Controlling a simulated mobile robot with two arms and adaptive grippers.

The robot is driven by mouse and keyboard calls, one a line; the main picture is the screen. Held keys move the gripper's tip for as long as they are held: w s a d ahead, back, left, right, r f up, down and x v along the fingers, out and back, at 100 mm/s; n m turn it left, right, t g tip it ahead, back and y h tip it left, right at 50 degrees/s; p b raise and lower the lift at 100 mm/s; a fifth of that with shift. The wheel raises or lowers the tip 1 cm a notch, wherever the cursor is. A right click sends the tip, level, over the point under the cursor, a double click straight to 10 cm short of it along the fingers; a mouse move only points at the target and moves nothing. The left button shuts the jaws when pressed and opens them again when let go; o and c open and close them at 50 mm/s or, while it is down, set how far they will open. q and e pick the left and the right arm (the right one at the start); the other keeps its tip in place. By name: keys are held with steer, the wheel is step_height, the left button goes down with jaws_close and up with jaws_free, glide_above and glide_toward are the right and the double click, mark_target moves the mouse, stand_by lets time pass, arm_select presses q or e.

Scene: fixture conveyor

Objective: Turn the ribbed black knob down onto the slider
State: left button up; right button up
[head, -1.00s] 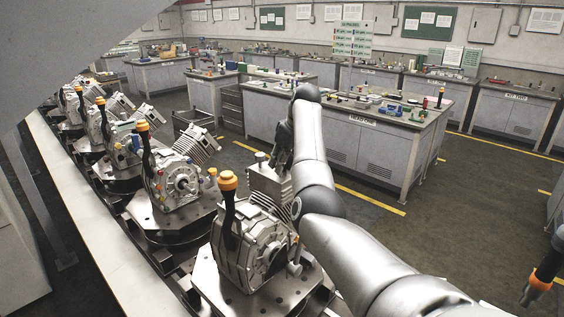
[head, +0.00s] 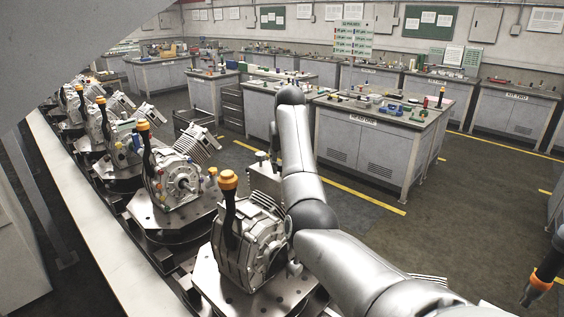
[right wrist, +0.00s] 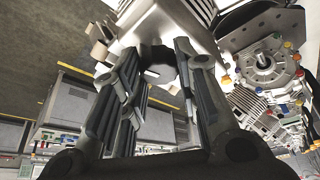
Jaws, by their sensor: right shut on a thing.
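My right gripper (right wrist: 158,50) shows in the right wrist view, its two black fingers shut on a dark knob (right wrist: 157,58) between the tips. The knob lies against the pale metal block at the top of that view; the fingers partly cover it. I cannot tell whether it is seated. In the head view my right arm hides most of the gripper and the knob. A grey block (head: 264,178) stands behind the nearest engine-like unit, partly behind my arm. I cannot make out the slider for certain. My left gripper is not in view.
The nearest metal unit (head: 240,250) carries a black lever with an orange cap (head: 228,180). Several similar units stand in a row along the conveyor (head: 95,235). A black and orange tool (head: 541,281) hangs at the right edge. The floor at right is open.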

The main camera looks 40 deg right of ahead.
steer(key=shift+w+r+m+h, duration=0.1)
steer(key=shift+r+m+h, duration=0.15)
steer(key=shift+m, duration=0.55)
steer(key=o, duration=0.8)
steer(key=shift+o, duration=1.1)
steer(key=shift+f, duration=0.1)
steer(key=v, duration=1.2)
steer(key=shift+w, duration=0.1)
